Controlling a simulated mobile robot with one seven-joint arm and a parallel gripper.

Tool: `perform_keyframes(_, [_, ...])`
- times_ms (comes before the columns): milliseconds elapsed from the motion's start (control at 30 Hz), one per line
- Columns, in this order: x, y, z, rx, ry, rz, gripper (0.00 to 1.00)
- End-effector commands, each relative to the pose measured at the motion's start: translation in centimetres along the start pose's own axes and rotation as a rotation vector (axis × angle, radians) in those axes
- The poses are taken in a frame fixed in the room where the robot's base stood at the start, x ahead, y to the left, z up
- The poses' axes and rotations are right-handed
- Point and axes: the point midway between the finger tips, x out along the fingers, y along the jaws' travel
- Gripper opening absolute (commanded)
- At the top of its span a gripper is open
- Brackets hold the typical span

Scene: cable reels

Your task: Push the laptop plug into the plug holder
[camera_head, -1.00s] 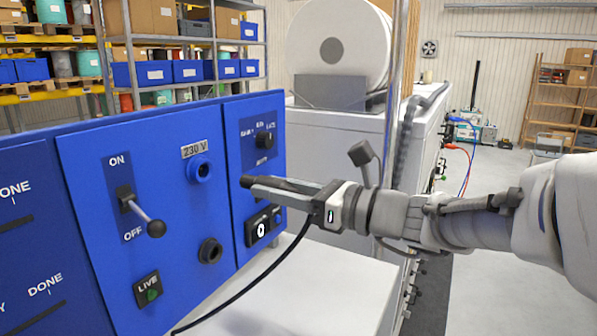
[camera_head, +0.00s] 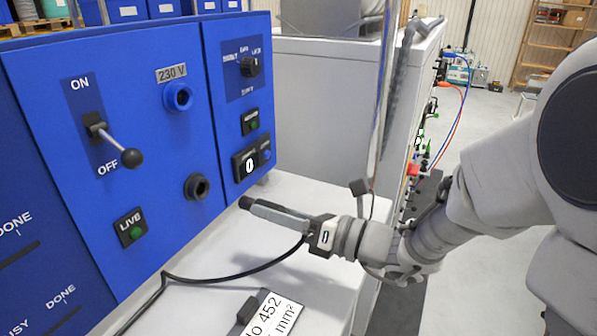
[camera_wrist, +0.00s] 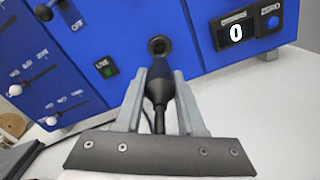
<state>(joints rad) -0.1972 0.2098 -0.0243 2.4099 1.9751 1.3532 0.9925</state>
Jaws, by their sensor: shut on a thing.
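The laptop plug (camera_wrist: 158,88) is a black tapered piece with its cable running back between my fingers. My gripper (camera_head: 262,209) is shut on it; in the wrist view both fingers flank the plug. In the head view the plug's dark tip (camera_head: 245,202) points left toward the blue panel. The likely plug holder is a black round socket (camera_head: 196,187) low on the panel, below the blue 230 V socket (camera_head: 178,96). In the wrist view this black socket (camera_wrist: 158,45) lies straight beyond the plug's tip. In the head view a clear gap separates them.
A lever switch (camera_head: 118,147) sticks out from the panel, left of the sockets. A green LIVE button (camera_head: 131,229) and a display reading 0 (camera_head: 249,166) flank the black socket. The black cable (camera_head: 220,276) lies across the white bench top (camera_head: 300,262), near a label (camera_head: 272,314).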

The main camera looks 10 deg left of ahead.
Motion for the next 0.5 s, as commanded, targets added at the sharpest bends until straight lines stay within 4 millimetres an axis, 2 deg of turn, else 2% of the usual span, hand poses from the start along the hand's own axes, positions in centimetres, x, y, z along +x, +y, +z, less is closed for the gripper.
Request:
perform_keyframes(167, [0.8,0.0,-0.3,0.01,0.0,0.003,0.0])
perform_keyframes(500, [4.1,0.0,-0.3,0.009,0.001,0.003,0.0])
